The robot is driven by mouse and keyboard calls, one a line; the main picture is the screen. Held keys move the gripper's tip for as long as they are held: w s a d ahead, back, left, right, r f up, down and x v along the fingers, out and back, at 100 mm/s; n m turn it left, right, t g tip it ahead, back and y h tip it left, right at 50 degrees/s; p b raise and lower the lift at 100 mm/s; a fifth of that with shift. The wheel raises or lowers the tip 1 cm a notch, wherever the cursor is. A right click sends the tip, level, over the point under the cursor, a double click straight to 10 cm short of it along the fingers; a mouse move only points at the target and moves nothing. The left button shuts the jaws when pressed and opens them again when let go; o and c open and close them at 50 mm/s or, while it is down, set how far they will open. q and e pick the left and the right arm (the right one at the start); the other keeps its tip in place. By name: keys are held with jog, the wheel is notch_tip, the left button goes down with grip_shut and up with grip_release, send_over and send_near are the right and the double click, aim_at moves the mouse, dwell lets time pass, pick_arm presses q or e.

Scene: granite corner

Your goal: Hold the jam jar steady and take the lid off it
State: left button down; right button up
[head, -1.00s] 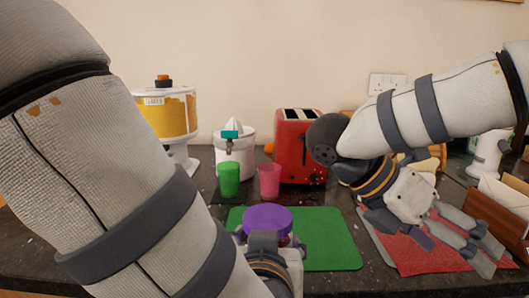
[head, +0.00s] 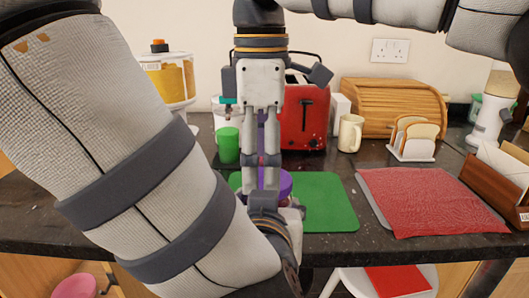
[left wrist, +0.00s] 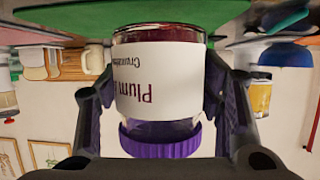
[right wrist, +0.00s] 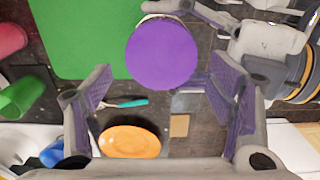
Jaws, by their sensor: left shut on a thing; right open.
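The jam jar, with red contents and a white "Plum" label (left wrist: 160,85), is closed by a purple lid (right wrist: 161,52); in the head view the lid (head: 286,184) is partly hidden behind my grippers. My left gripper (left wrist: 163,92) is shut on the jar, one finger on each side of the label, below the lid. My right gripper (head: 262,185) points down over the jar. It is open and empty, and in the right wrist view the lid lies beyond its fingertips, offset towards the top; the exact gap cannot be told.
The jar is over or beside a green mat (head: 335,203). A green cup (head: 228,145) and red toaster (head: 304,118) stand behind. A red cloth (head: 430,200), toast rack (head: 413,140) and cream mug (head: 350,134) are to the right. My left arm covers the left foreground.

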jog(key=shift+f, duration=0.75)
jog(key=shift+c, duration=0.6)
